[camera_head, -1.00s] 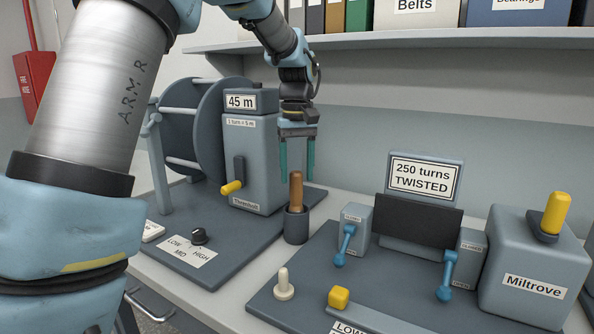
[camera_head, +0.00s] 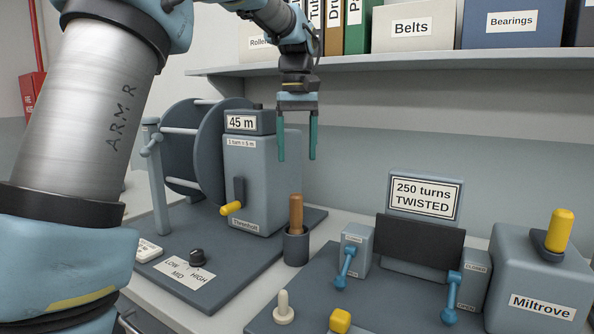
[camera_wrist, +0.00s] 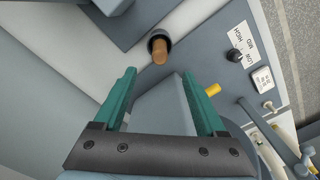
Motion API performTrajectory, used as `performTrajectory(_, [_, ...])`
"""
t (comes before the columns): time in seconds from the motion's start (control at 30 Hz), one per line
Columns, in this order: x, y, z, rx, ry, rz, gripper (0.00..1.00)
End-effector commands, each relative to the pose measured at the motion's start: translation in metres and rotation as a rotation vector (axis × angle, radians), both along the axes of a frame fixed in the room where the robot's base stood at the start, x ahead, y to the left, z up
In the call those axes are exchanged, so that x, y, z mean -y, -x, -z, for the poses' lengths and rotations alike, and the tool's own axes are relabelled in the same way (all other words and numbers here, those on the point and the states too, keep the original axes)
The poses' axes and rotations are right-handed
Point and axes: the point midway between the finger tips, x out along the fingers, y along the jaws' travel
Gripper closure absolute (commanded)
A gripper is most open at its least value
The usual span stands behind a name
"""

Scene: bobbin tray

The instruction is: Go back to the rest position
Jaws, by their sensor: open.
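My gripper (camera_head: 297,140) is open and empty, with its two teal fingers pointing down. It hangs in the air above the brown wooden handle (camera_head: 296,213), which stands upright in a dark cup (camera_head: 296,246). The fingertips are clear of the handle. In the wrist view my gripper (camera_wrist: 166,92) has nothing between its fingertips but the view of the grey machine below, and the brown handle (camera_wrist: 159,52) shows beyond the fingertips.
The grey machine marked 45 m (camera_head: 255,175) with its yellow crank stands left of my gripper. The Miltrove machine (camera_head: 538,290) and the 250 turns sign (camera_head: 424,196) stand at the right. A shelf (camera_head: 420,66) with boxes and binders runs along the wall behind.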

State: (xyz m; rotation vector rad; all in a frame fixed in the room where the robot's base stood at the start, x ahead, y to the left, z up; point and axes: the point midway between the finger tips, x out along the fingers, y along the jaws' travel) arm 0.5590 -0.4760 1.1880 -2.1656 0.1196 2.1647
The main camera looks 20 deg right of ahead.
Motion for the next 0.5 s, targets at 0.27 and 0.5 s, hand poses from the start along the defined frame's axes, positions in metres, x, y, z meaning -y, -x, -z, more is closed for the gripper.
performTrajectory(0.27, [-0.0002, 0.0003, -0.0109, -0.001, 0.000, 0.000, 0.27])
performTrajectory(0.5, [-0.0001, 0.0003, -0.0105, -0.001, -0.001, 0.000, 0.27])
